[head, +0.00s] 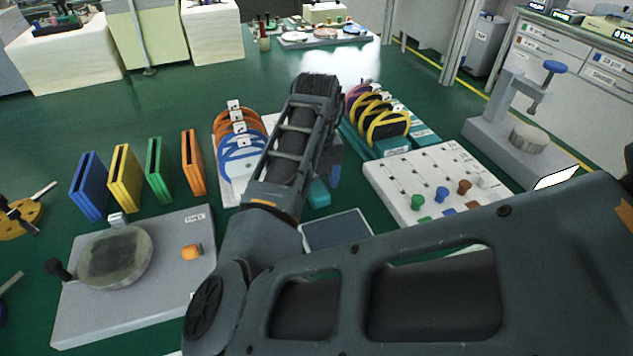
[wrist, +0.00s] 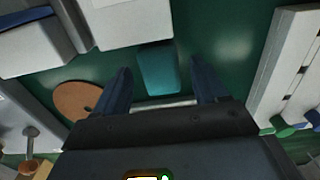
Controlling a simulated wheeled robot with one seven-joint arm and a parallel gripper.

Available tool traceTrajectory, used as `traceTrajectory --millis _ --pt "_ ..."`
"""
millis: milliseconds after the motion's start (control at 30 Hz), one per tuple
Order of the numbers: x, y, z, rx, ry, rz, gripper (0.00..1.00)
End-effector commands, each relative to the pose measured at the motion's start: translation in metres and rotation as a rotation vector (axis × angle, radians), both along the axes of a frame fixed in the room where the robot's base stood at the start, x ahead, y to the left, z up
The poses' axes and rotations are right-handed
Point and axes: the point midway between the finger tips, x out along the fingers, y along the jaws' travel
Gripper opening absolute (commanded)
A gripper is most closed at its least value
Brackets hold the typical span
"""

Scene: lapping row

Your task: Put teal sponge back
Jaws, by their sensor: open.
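The teal sponge (wrist: 158,68) lies on the green surface in the wrist view, ahead of my open fingers and roughly between them. In the head view a teal block (head: 319,193), which looks like the same sponge, shows partly behind my arm. My gripper (wrist: 162,75) is open, with its two dark blue fingers apart and nothing held between them. In the head view my arm hides most of the gripper; a bit of blue finger (head: 336,172) shows beside it. I cannot tell the height of the fingers above the sponge.
A dark framed pad (head: 336,231) lies nearer than the sponge. Racks of orange and blue rings (head: 238,150) and yellow rings (head: 385,120) stand on either side. A white pegboard (head: 425,180) is at right, a grey lapping plate (head: 115,258) at left, with several upright coloured slabs (head: 125,178) behind.

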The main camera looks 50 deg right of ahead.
Motion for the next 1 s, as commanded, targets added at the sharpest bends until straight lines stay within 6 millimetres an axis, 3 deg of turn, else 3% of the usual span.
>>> traceTrajectory --millis 500,700,1000 --pt "0.0 0.0 0.096 0.0 -0.004 -0.003 0.72" --pt "0.0 0.0 0.112 0.0 -0.001 -0.001 0.72" --pt "-0.004 -0.008 0.112 -0.031 0.002 0.018 0.72"
